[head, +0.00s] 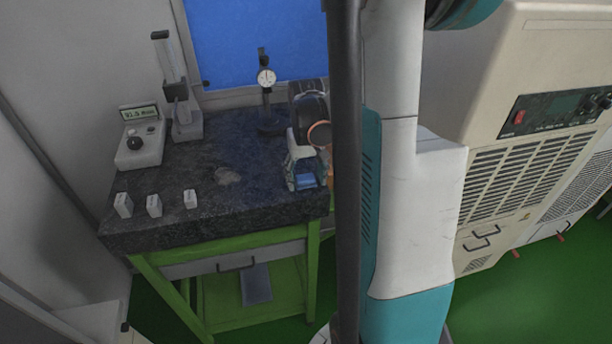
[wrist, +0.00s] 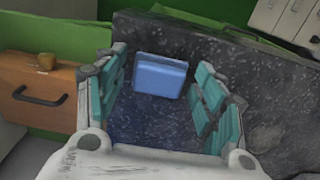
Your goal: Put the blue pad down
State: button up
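The blue pad (wrist: 160,76) sits on the dark granite surface plate (wrist: 262,95), close to its edge, in the wrist view. My gripper (wrist: 164,62) is open around the pad, with one teal-padded finger on each side. Narrow gaps show between the pad and both fingers. In the head view the pad (head: 306,181) shows low between the fingers of my gripper (head: 307,178), at the plate's front right corner. My arm hides what lies just to the right of it.
Several small white blocks (head: 154,206) stand along the plate's front left. A digital readout box (head: 139,146), a grey stand (head: 183,110) and a dial gauge (head: 266,78) stand behind. An orange-brown drawer unit (wrist: 38,98) is beside the plate. The plate's middle is mostly clear.

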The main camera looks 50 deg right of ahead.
aim_at(306, 179)
notch_tip(306, 179, up, 12)
jog(key=p, duration=0.1)
jog(key=shift+r+p, duration=0.15)
jog(key=shift+p, duration=0.2)
dwell(0.8)
